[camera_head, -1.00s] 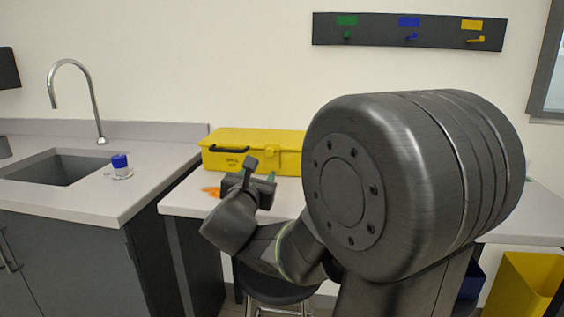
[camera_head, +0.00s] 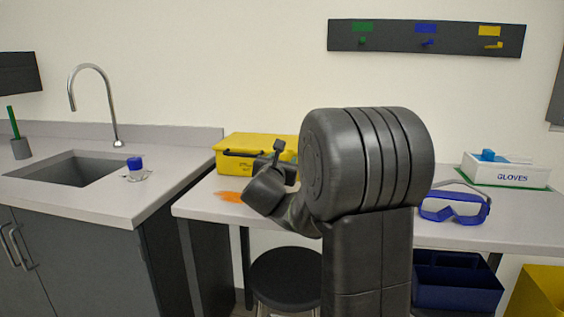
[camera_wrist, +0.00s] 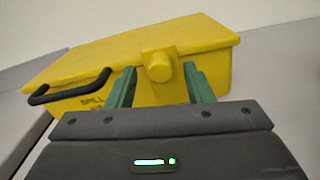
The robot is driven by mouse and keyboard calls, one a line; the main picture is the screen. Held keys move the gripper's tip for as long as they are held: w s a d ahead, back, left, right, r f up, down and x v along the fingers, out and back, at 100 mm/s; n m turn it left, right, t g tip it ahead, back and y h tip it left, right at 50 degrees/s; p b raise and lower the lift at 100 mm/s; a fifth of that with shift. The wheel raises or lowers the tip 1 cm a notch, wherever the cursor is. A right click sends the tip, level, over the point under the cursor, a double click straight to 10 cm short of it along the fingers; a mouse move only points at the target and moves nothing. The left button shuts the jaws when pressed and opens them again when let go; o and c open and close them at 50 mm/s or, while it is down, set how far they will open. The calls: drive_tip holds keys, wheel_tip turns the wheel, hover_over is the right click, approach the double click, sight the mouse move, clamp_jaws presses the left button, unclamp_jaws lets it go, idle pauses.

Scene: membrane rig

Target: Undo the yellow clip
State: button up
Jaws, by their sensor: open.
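The yellow case (camera_head: 232,146) stands shut on the bench, partly hidden behind my arm in the head view. The wrist view shows its lid (camera_wrist: 140,48), its black handle (camera_wrist: 72,88) and some dark lettering. The yellow clip (camera_wrist: 159,68), with a round knob, sits on the front of the case just below the lid edge. My gripper (camera_wrist: 160,88) is open, with one green finger on each side of the clip. The fingers look apart from it. In the head view my gripper (camera_head: 277,158) is in front of the case, its fingers mostly hidden.
An orange spill (camera_head: 229,197) lies on the bench (camera_head: 200,205) in front of the case. Blue goggles (camera_head: 455,206) and a glove box (camera_head: 503,170) are at the right. A black stool (camera_head: 287,272) stands below. A sink (camera_head: 75,168) and blue-capped jar (camera_head: 135,165) are at the left.

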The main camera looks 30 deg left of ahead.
drive_tip(key=shift+c, duration=0.2)
clamp_jaws()
drive_tip(key=shift+f+b, duration=0.2)
drive_tip(key=shift+b, duration=0.3)
drive_tip(key=shift+s+f+t+b, duration=0.1)
drive_tip(key=shift+f+t+b, duration=0.2)
drive_tip(key=shift+b, duration=0.75)
drive_tip(key=shift+s+b, duration=0.15)
drive_tip(key=shift+b, duration=0.9)
drive_tip(key=shift+s+d+t+b, duration=0.1)
drive_tip(key=shift+t+b, duration=0.3)
drive_tip(key=shift+b, duration=0.35)
drive_tip(key=shift+r, duration=0.15)
